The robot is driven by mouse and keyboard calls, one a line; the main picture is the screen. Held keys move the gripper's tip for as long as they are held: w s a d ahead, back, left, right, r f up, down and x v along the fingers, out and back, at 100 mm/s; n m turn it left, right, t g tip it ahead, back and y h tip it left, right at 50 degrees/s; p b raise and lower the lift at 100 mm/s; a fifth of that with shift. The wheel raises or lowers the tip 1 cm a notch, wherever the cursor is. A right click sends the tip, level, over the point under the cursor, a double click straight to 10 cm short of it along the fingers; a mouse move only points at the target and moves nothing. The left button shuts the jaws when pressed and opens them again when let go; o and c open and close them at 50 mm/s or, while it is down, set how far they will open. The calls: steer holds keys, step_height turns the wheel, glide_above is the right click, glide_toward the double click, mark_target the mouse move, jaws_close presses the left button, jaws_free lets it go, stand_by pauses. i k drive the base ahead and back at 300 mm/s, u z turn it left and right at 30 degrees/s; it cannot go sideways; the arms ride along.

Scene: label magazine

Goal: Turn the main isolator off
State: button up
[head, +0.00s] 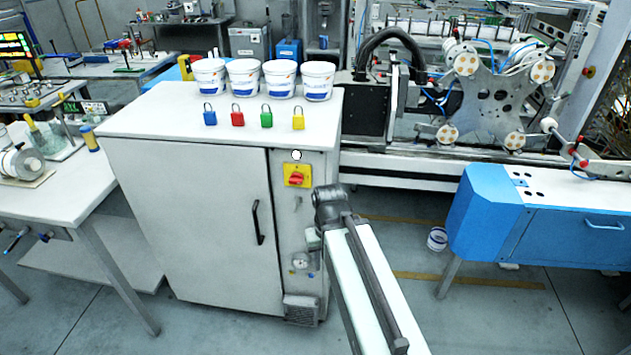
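The main isolator (298,175) is a red rotary handle on a yellow plate, high on the narrow right-hand front panel of a white cabinet (190,215). The handle looks roughly level, but it is too small to read its marked position. My arm reaches up from the bottom of the head view, its dark joint just below and right of the isolator. My gripper (314,240) seems to be the small grey part beside this joint, below the isolator and apart from it. Its fingers cannot be made out, nor whether it holds anything.
Blue (210,116), red (237,117), green (266,117) and yellow (298,118) padlocks stand on the cabinet top (150,118), before several white tubs (245,80). A round white part (296,155) sits above the isolator.

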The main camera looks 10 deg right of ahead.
mark_target(296, 179)
steer(key=z, duration=1.35)
steer(key=k, duration=0.4)
steer(key=u, duration=2.6)
